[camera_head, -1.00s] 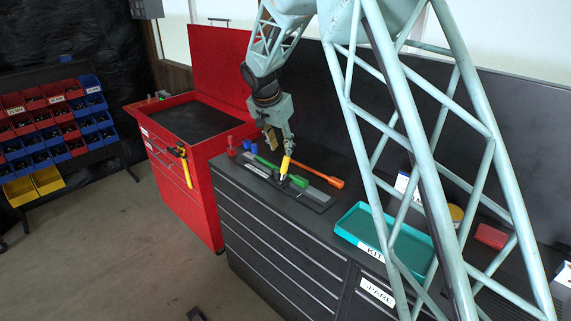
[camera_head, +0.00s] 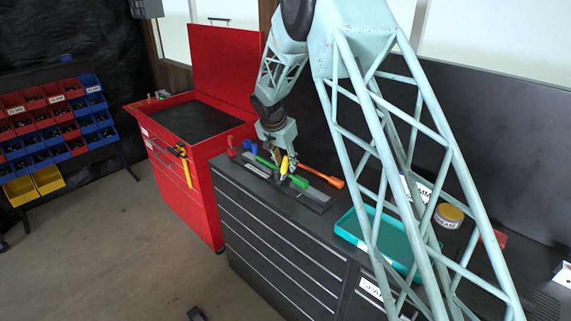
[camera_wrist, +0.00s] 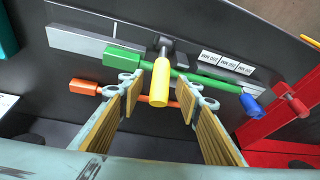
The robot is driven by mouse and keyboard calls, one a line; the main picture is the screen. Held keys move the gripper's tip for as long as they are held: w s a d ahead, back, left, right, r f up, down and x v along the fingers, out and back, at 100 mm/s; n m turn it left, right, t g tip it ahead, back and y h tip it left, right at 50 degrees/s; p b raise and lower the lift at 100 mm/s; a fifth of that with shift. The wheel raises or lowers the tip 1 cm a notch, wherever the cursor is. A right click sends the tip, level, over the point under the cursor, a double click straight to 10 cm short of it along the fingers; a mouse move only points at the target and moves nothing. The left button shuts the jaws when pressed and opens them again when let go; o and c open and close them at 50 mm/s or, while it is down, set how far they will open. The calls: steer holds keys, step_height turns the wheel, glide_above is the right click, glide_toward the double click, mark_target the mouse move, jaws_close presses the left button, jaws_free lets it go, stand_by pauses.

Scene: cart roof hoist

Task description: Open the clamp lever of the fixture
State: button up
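The clamp lever has a yellow handle (camera_head: 284,166), which also shows in the wrist view (camera_wrist: 159,84) with a metal stem at its upper end. It sits on the dark fixture with a grey bar (camera_wrist: 85,42), on the black cabinet top. My gripper (camera_head: 282,158) is lowered over the lever. In the wrist view my gripper (camera_wrist: 158,92) is open, with one padded finger on each side of the yellow handle. Gaps show between the handle and both fingers. Fingers partly hide the lever in the head view.
A green-handled tool (camera_wrist: 122,59) lies beside the lever, its shaft passing close by. An orange-handled tool (camera_head: 322,176) lies behind. Blue and red pieces (camera_head: 232,147) stand at the left end. A teal tray (camera_head: 349,226) is on the right; a red tool chest (camera_head: 205,147) is left.

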steer(key=shift+w+f, duration=0.1)
steer(key=shift+f, duration=0.15)
steer(key=shift+c, duration=0.2)
jaws_close()
